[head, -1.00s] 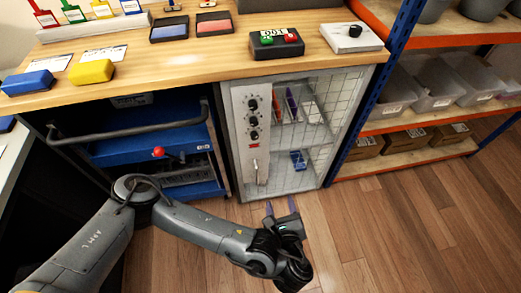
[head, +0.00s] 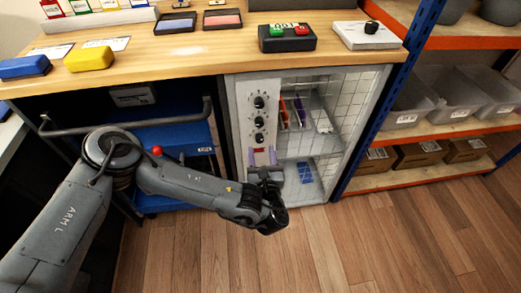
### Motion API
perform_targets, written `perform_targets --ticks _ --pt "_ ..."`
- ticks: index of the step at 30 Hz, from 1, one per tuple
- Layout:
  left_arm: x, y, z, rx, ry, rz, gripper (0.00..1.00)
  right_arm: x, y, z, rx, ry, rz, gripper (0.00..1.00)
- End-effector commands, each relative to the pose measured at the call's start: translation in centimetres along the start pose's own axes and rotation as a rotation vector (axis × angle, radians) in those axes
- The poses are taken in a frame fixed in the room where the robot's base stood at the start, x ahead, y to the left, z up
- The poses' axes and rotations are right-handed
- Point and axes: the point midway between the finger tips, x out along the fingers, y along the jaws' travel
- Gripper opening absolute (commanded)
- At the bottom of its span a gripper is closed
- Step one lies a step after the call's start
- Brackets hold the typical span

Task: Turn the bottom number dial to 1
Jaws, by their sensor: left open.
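A pale metal panel (head: 262,83) on the small cabinet under the workbench carries three black dials in a column. The bottom number dial (head: 259,138) is the lowest of them. Its markings are too small to read. My left gripper (head: 262,155) is in front of the lower panel, just below the bottom dial in the picture. Its two purplish fingers point up and are apart, with nothing seen between them. I cannot tell whether they touch the panel. The gripper hides the panel's lower part, including its handle. My right gripper is out of view.
Right of the panel, a wire-mesh front (head: 345,110) covers shelves holding phones. A blue drawer cart (head: 185,140) with a grey rail handle stands to the left. An orange-and-blue shelf rack (head: 425,133) with bins stands right. The floor in front is clear.

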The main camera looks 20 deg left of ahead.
Motion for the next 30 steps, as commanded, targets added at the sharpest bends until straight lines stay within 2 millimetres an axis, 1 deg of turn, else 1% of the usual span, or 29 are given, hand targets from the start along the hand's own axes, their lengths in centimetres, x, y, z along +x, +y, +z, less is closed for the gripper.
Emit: perform_targets --ticks 1,3,9,20,30 --pt "0.8 0.1 -0.3 -0.001 -0.002 0.002 0.53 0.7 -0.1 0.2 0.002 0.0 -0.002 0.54" --pt "1.6 0.0 -0.2 0.0 -0.001 0.001 0.53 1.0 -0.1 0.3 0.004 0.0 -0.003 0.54" --pt "3.0 0.0 -0.1 -0.001 0.0 -0.001 0.53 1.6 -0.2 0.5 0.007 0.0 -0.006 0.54" --pt "3.3 0.0 0.0 0.0 0.001 -0.001 0.53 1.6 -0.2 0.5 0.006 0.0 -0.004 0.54" --pt "3.3 0.0 0.0 0.0 0.001 -0.001 0.01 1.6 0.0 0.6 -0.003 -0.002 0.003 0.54"
